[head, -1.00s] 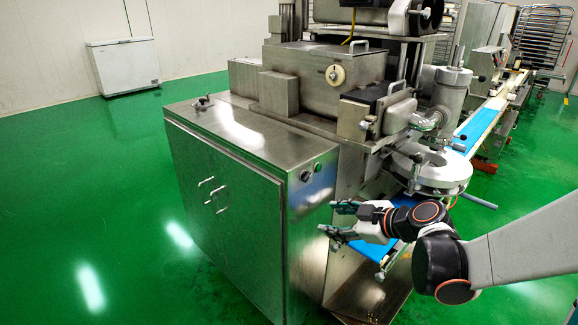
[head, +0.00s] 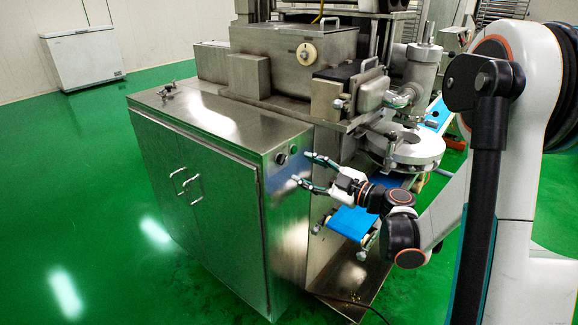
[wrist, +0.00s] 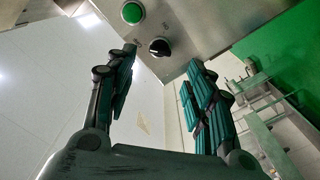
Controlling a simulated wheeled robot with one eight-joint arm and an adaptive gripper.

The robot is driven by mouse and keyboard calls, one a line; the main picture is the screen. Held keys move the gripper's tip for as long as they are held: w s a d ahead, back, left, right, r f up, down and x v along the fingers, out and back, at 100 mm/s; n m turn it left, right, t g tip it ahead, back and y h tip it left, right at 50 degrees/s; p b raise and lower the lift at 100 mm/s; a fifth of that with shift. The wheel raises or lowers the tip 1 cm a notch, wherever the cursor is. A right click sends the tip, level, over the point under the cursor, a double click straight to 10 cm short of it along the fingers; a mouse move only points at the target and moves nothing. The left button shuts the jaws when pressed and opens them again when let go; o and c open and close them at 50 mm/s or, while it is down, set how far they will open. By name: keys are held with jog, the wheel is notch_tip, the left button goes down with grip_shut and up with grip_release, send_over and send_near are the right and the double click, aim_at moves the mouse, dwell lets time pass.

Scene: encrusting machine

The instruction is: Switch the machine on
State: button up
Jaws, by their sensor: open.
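The steel encrusting machine (head: 275,215) stands at the centre of the head view. Its cabinet's right side carries a black rotary knob (head: 281,158) and a green button (head: 293,150) beside it, near the top edge. In the wrist view the black knob (wrist: 159,47) sits ahead, between and beyond the fingertips, and the green button (wrist: 132,12) is up and left of it. My gripper (head: 304,170) is open and empty, its fingers pointing at this panel just below and right of the controls. In the wrist view my gripper (wrist: 160,72) shows both fingers spread, apart from the knob.
A blue conveyor belt (head: 352,222) and a round metal turntable (head: 408,148) lie right of the panel, close to my arm. A white chest freezer (head: 84,56) stands at the back left. Green floor (head: 60,200) is clear at the left.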

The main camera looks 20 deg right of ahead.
aim_at(284, 160)
jog(key=b+x, duration=0.1)
jog(key=x, duration=0.6)
jog(key=shift+c, duration=0.5)
jog(key=c, duration=1)
